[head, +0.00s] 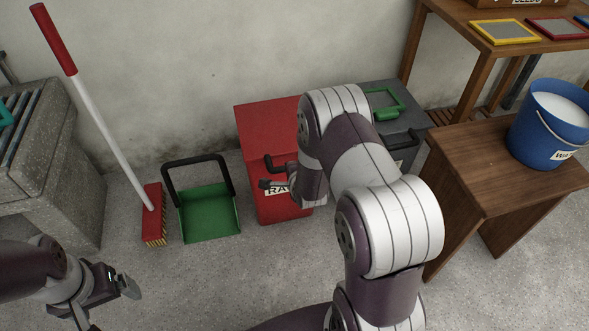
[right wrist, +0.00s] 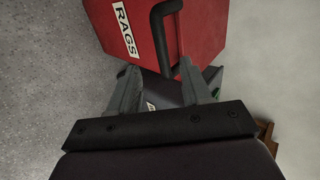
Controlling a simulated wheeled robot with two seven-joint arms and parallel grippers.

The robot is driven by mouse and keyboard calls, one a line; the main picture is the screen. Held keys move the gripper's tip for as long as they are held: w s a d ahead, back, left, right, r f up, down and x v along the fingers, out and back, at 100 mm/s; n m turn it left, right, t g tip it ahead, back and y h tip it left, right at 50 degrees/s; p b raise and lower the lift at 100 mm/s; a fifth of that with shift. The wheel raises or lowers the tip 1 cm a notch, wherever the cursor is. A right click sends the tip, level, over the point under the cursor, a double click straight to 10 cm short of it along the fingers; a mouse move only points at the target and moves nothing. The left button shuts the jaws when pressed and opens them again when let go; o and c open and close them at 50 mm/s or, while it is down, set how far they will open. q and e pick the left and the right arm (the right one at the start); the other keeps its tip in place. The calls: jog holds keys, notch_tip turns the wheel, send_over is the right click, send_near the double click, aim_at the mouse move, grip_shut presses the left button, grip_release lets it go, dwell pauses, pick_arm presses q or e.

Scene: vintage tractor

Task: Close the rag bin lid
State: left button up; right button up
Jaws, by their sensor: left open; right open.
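The red rag bin (head: 263,205) stands against the wall in the head view, partly hidden behind my right arm. Its red lid (head: 262,122) looks down or nearly down; I cannot tell whether a gap remains. A black handle (head: 275,163) is at the lid's front, and it also shows in the right wrist view (right wrist: 158,35). My right gripper (right wrist: 158,72) is open at the bin's front, its fingers close to the handle; contact is unclear. In the head view my right gripper (head: 278,184) is mostly hidden by its wrist. My left gripper (head: 108,303) is open and empty at lower left.
A green dustpan (head: 208,213) and a red-handled broom (head: 152,205) stand left of the bin. A wooden table (head: 480,175) bears a blue bucket (head: 545,130). The front floor is clear.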

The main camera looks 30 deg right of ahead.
pick_arm(q)
jog(key=shift+r+p, duration=0.4)
jog(key=shift+r, duration=0.35)
pick_arm(e)
jog(key=v, duration=0.3)
jog(key=shift+s+r, duration=0.25)
jog(key=shift+s, duration=0.1)
